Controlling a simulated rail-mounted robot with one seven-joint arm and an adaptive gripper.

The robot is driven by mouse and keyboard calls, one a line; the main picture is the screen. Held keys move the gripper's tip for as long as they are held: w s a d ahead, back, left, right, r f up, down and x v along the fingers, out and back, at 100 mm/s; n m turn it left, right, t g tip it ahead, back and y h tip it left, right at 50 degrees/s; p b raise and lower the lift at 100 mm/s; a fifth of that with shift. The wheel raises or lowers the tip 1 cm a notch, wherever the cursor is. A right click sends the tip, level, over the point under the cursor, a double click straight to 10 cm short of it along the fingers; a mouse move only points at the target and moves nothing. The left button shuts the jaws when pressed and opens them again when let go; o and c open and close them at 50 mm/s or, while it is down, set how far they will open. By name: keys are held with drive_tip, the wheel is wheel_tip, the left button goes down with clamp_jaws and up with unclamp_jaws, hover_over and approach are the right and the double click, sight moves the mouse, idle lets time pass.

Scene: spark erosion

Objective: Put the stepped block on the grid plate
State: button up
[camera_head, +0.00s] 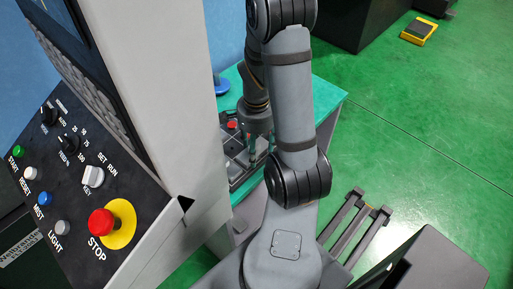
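My gripper (259,158) points down over a dark tray-like piece (238,168) on the teal-topped table. My arm crosses in front and hides much of this area. The fingertips are small and partly covered, so I cannot tell whether they are open or shut or hold anything. I cannot make out the stepped block. I cannot tell whether the dark piece is the grid plate or a tray with compartments.
A small red item (232,125) lies by the dark piece, and a blue round object (220,86) stands behind it. A machine control panel (75,185) and its pale housing (165,80) block the left. Open green floor (430,140) lies right of the table.

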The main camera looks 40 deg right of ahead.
sight(257, 152)
drive_tip(key=shift+o, duration=1.3)
drive_tip(key=shift+r+p, duration=0.3)
drive_tip(key=shift+r, duration=0.15)
wheel_tip(257, 152, up, 12)
drive_tip(key=p, duration=0.1)
drive_tip(key=shift+f, duration=0.25)
drive_tip(key=shift+o, duration=0.8)
